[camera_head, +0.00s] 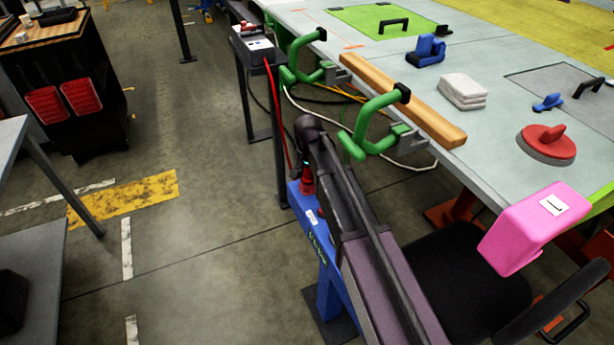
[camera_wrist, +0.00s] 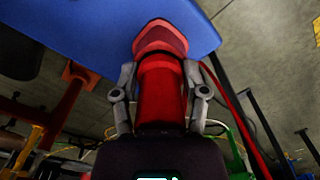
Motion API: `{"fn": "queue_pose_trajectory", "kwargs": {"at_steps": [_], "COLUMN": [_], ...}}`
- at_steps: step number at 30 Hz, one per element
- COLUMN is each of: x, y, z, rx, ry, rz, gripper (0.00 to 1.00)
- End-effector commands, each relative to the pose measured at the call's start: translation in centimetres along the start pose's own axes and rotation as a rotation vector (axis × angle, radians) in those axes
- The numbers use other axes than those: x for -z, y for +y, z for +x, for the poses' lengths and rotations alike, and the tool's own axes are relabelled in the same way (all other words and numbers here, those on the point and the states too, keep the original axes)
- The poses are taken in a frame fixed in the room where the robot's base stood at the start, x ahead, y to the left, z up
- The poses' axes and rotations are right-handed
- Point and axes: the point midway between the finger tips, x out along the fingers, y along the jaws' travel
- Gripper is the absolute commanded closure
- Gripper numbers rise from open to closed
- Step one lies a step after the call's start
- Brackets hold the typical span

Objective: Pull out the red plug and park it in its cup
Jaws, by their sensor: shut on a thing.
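My gripper (camera_head: 307,178) points down at the blue stand (camera_head: 318,240) beside the workbench. In the wrist view my gripper (camera_wrist: 160,100) has its two grey fingers shut on the sides of the red plug (camera_wrist: 161,95). A flared red piece (camera_wrist: 160,40) lies beyond the plug, against the blue stand (camera_wrist: 90,25); I cannot tell whether it is the cup or part of the plug, nor how deep the plug sits. In the head view a red part (camera_head: 307,187) shows just under my gripper. A red cable (camera_head: 278,110) hangs from the small side table towards it.
The dark side table (camera_head: 252,75) carries a small box (camera_head: 261,44). Green clamps (camera_head: 375,125) and a wooden bar (camera_head: 405,98) line the bench edge (camera_head: 480,165) near my arm. A black chair (camera_head: 450,260) and a pink block (camera_head: 535,228) are at the right.

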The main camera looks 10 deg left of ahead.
Motion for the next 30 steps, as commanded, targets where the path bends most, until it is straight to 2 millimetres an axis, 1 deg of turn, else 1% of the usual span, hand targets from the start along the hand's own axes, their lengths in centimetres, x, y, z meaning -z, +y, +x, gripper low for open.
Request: {"fn": "queue_pose_trajectory", "kwargs": {"at_steps": [2,3,5,6,7,30], "x": [0.01,0.0,0.01,0.01,0.01,0.02], "y": [0.01,0.01,0.01,0.01,0.02,0.03], "z": [-0.04,-0.04,-0.04,-0.04,-0.04,-0.03], "rx": [0.0,0.0,0.0,0.0,0.0,0.0], "ry": [0.0,0.0,0.0,0.0,0.0,0.0], "rz": [0.0,0.0,0.0,0.0,0.0,0.0], "gripper": [1.0,0.34,0.16,0.04,0.03,0.03]}}
